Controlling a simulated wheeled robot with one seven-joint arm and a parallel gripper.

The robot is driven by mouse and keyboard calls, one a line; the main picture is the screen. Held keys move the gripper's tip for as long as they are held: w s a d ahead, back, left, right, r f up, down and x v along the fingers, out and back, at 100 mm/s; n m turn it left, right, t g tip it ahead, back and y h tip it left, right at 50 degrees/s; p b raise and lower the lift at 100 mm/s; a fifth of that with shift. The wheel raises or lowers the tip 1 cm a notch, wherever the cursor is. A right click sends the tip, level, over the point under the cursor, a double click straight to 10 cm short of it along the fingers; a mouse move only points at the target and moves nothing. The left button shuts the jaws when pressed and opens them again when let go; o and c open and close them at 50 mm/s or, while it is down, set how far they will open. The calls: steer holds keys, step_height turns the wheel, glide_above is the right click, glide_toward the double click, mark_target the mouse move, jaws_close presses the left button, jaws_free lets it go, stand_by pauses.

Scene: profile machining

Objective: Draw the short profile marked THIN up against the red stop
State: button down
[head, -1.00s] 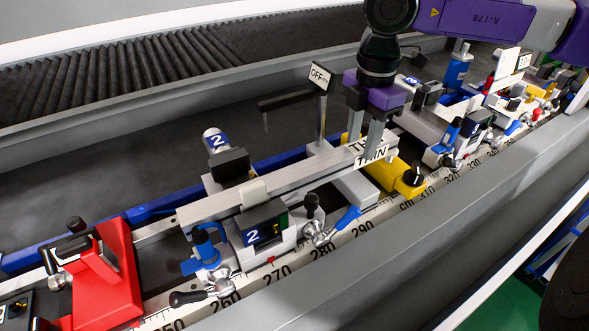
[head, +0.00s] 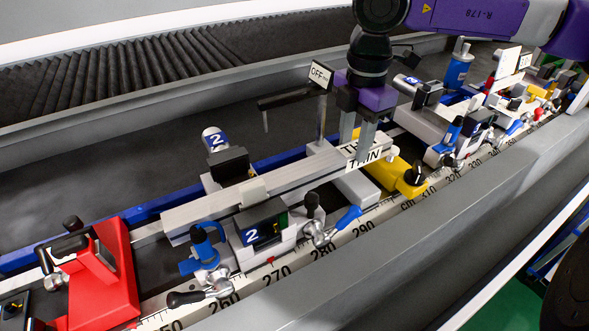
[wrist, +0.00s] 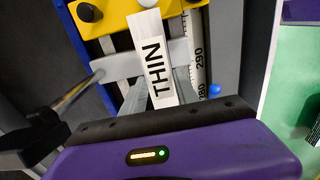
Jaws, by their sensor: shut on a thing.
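The short grey profile marked THIN (head: 290,182) lies lengthwise through the clamp numbered 2 (head: 262,225). Its left end is free, a gap short of the red stop (head: 107,283) at the lower left. My gripper (head: 358,150) points down and is shut on the profile near its right, labelled end. In the wrist view the THIN label (wrist: 155,65) shows between the fingers, which are partly hidden by the purple gripper body.
A yellow block (head: 396,177) stands just right of the profile's labelled end. An OFF sign on a post (head: 320,80) stands close behind my gripper. A blue-handled lever (head: 207,245) sits in front of the profile's left end. A scale (head: 300,257) runs along the front.

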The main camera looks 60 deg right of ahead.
mark_target(316, 163)
steer(key=shift+w+a+f+b, duration=0.1)
steer(key=shift+w+a+b, duration=0.55)
steer(key=shift+a, duration=0.65)
steer(key=shift+w+a+r+b, duration=0.1)
steer(key=shift+w+a+b, duration=0.55)
steer(key=shift+a, duration=0.7)
steer(key=shift+w+a+f+b, duration=0.1)
steer(key=shift+w+a+b, duration=0.55)
steer(key=shift+a, duration=0.65)
steer(key=shift+s, duration=0.1)
steer(key=c, duration=0.9)
jaws_free()
steer(key=shift+o, duration=0.2)
step_height(316, 163, up, 8)
steer(key=p, duration=0.3)
